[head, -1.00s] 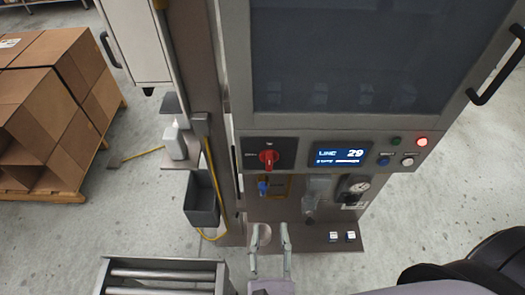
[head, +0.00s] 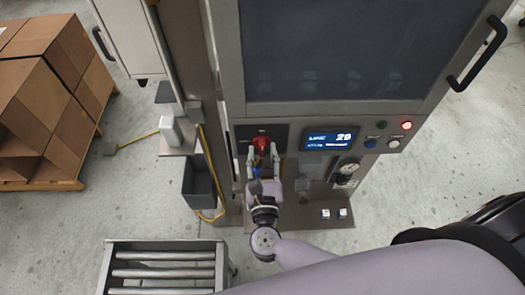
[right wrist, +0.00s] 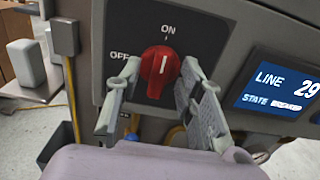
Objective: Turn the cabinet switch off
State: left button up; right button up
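The cabinet switch is a red rotary knob (right wrist: 160,72) on a dark plate (right wrist: 195,25) marked ON at the top and OFF at the left. Its white pointer line stands nearly upright, toward ON. The knob also shows in the head view (head: 262,143). My right gripper (head: 263,160) is in front of the knob. In the right wrist view my right gripper (right wrist: 160,68) is open, one finger on each side of the knob with gaps visible. I cannot tell whether the fingertips reach past its front face. My left gripper is not in view.
A grey bin (head: 199,186) and yellow cable are to the left. A roller conveyor (head: 165,258) stands at the lower left.

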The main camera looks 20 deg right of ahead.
jog(key=shift+w+d, duration=0.1)
jog(key=shift+w, duration=0.15)
jog(key=shift+s, duration=0.1)
jog(key=shift+c, duration=0.6)
grip_shut()
